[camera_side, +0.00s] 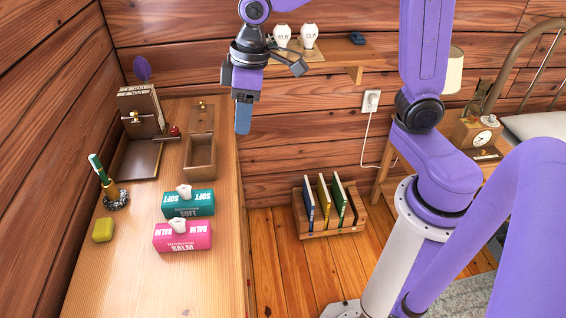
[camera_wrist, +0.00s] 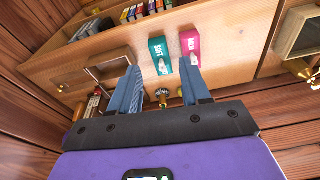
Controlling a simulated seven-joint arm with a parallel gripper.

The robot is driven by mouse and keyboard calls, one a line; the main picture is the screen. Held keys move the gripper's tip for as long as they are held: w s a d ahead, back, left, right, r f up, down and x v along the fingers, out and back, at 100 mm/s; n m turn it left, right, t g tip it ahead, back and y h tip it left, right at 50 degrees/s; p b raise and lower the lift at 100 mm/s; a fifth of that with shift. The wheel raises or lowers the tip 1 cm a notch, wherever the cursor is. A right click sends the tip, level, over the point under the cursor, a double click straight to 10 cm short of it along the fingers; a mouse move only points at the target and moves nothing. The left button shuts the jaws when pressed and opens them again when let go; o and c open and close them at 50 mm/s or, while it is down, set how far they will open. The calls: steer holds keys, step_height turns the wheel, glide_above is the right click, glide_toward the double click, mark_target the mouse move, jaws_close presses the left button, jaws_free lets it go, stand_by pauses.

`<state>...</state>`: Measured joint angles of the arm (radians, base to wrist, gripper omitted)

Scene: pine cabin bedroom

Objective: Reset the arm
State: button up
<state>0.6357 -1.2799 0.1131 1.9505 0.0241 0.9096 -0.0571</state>
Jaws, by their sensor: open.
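My arm is raised, and my gripper (camera_side: 243,120) points down in the side view, above the floor just off the right edge of the wooden desk (camera_side: 130,280). It touches nothing there. In the wrist view the two blue-grey fingers of my gripper (camera_wrist: 160,64) stand well apart, with nothing held between them. The desk's things show beyond them. In the side view the fingers overlap one another, so the gap is hidden.
A teal tissue box (camera_side: 188,205), a pink tissue box (camera_side: 182,238), an open wooden box (camera_side: 200,157), a pen holder (camera_side: 115,198) and a yellow block (camera_side: 103,229) stand on the desk. A shelf (camera_side: 340,52) is behind my gripper. A book rack (camera_side: 330,226) is on the floor.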

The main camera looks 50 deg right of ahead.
steer(key=s+d+f+n, duration=0.1)
steer(key=s+d, duration=0.1)
steer(key=s, duration=0.5)
steer(key=s+d+f+n, duration=0.1)
steer(key=s+d+n, duration=0.1)
steer(key=s, duration=0.5)
steer(key=s+d+f+n+g+h, duration=0.1)
steer(key=s+d, duration=0.2)
steer(key=s, duration=0.4)
steer(key=shift+s+d+f+n, duration=0.3)
steer(key=shift+n, duration=0.1)
